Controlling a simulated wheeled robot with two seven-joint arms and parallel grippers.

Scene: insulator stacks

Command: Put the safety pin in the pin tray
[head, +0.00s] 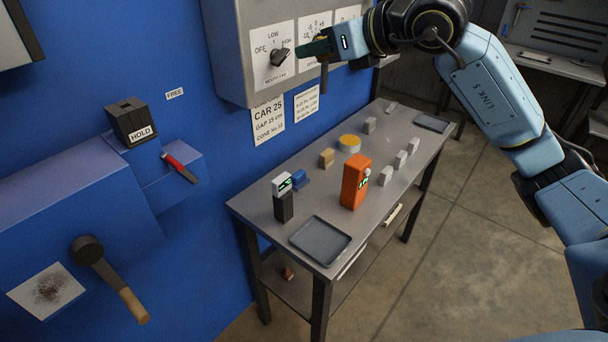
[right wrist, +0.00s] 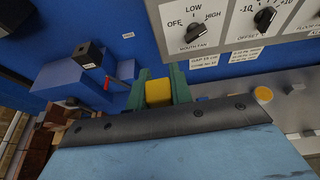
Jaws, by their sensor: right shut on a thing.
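My right gripper (head: 318,48) is raised in front of the grey control box, above the table. In the right wrist view its green fingers (right wrist: 160,92) are shut on a yellow block-like thing (right wrist: 158,92). In the head view a short dark piece (head: 323,78) hangs below the fingers; I cannot tell whether it is part of the held thing or is the safety pin. A grey tray (head: 320,240) lies empty at the table's near end, and a smaller tray (head: 432,123) lies at the far end; neither has a readable label. My left gripper is out of view.
The table (head: 385,205) holds an orange meter (head: 355,183), a black meter (head: 283,198), a yellow-topped disc (head: 349,143) and several small blocks. On the left are a HOLD box (head: 133,122), a red-handled thing (head: 180,168) on a blue ledge and a lever (head: 108,278).

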